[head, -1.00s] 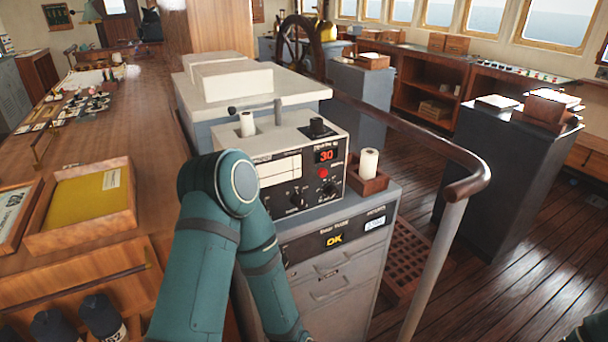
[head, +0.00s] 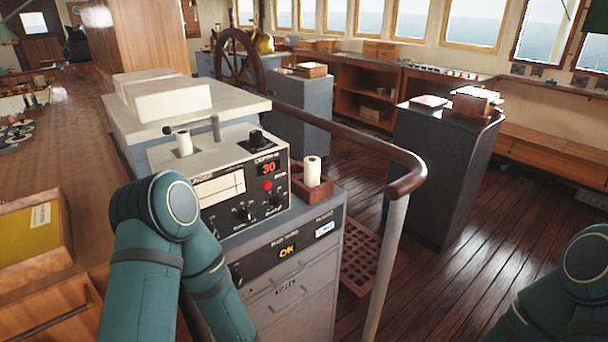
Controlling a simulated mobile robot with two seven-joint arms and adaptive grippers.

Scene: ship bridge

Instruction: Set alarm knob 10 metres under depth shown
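The echo sounder (head: 222,180) is a pale grey box on top of a grey cabinet (head: 290,275). Its red depth display (head: 269,168) reads 30. Below the display is a red button or lamp (head: 267,185). Dark knobs sit on the lower front, one at the middle (head: 246,214) and one at the right (head: 275,200); their labels and settings are too small to read. A lit OK panel (head: 287,252) is on the cabinet front. My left arm is bent in front of the sounder's left side and hides part of it. My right arm is at the lower right. Neither gripper is in view.
A brown handrail (head: 385,160) on a grey post curves just right of the cabinet. A wooden holder with a white paper roll (head: 312,172) stands beside the sounder. A wooden counter is at left. A dark pedestal (head: 440,180) stands at right, with open plank floor between.

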